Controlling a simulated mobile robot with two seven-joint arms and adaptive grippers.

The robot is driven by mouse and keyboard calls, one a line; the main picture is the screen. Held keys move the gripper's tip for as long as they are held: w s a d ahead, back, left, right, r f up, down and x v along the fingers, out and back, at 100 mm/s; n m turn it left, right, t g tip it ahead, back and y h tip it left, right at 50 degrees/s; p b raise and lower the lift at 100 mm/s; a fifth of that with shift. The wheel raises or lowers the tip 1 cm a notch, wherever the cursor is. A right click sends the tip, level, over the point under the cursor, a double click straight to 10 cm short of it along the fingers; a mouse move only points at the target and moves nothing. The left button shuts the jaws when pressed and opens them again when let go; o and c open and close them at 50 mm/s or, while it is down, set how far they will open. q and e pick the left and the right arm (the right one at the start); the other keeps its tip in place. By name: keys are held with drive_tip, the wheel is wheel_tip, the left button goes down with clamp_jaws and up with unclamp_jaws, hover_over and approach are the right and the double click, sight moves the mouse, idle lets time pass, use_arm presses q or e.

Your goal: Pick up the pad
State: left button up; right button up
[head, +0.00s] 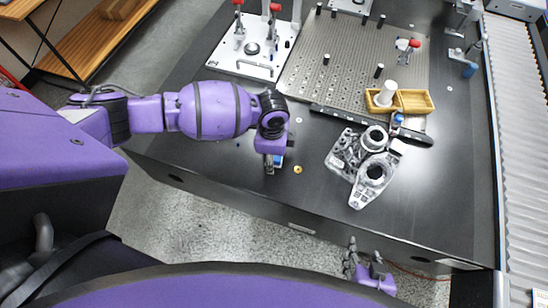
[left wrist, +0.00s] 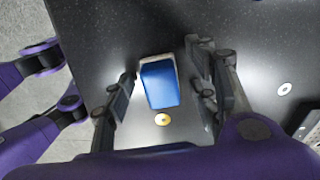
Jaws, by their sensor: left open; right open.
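The pad appears to be the blue block with a pale edge (left wrist: 160,85) lying on the dark table, between the fingers of my left gripper (left wrist: 163,66) in the left wrist view. The fingers are spread, with dark tabletop showing on both sides of the block. In the head view my left gripper (head: 272,164) points down near the table's front edge, and only a bit of blue (head: 278,160) shows beside it. My right gripper (head: 352,259) is open and empty, low in front of the table edge.
A yellow disc (head: 298,170) lies close to the blue block. A grey metal casting (head: 372,172) sits to the right. A perforated plate (head: 340,75), a wooden tray (head: 413,102) and a white clamp plate (head: 244,62) are farther back. A roller conveyor (head: 515,120) runs along the right.

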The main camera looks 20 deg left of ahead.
use_arm(q)
drive_tip(key=c, duration=1.2)
drive_tip(key=shift+c, duration=0.2)
use_arm(e)
drive_tip(key=shift+s+f, duration=0.1)
drive_tip(key=shift+s, duration=0.3)
use_arm(q)
drive_tip(key=shift+r, duration=0.1)
drive_tip(key=shift+w+r, duration=0.1)
drive_tip(key=shift+r, duration=0.15)
wheel_tip(320, 180, up, 2)
drive_tip(key=shift+r, duration=0.1)
drive_tip(key=s+d+r+p, duration=0.1)
drive_tip(key=s+d+r, duration=0.7)
drive_tip(key=s+r, duration=0.2)
drive_tip(key=shift+s, duration=0.85)
use_arm(e)
drive_tip(key=shift+w+a+r, duration=0.2)
drive_tip(key=shift+w+r, duration=0.2)
drive_tip(key=shift+r, duration=0.15)
